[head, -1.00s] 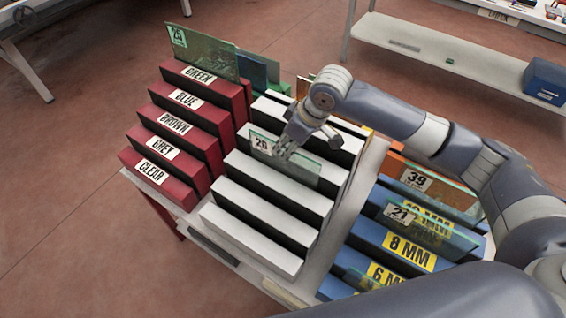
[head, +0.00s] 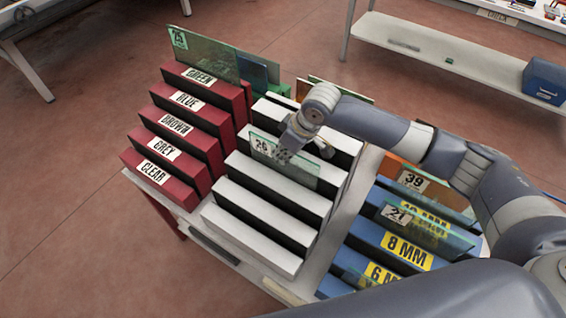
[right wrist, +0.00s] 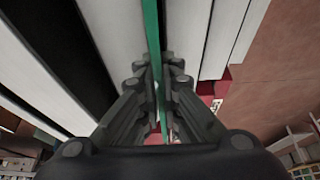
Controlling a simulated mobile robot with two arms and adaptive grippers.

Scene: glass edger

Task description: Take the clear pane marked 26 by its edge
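The clear pane marked 26 (head: 296,172) stands upright in a slot of the white rack (head: 262,210), its label at its upper left corner. My right gripper (head: 284,154) is at its top edge, just right of the label. In the right wrist view the pane shows edge-on as a green strip (right wrist: 152,28) running between the two fingers of my right gripper (right wrist: 158,72). The fingers have closed in on both its faces and appear to touch it. The pane's lower part is hidden in the slot. My left gripper is not in view.
A red rack (head: 180,128) labelled by colour stands left, with a pane marked 25 (head: 208,56). A blue rack (head: 374,238) stands right, holding panes marked 39 (head: 440,188) and 21 (head: 430,228). A white shelf (head: 440,50) is behind.

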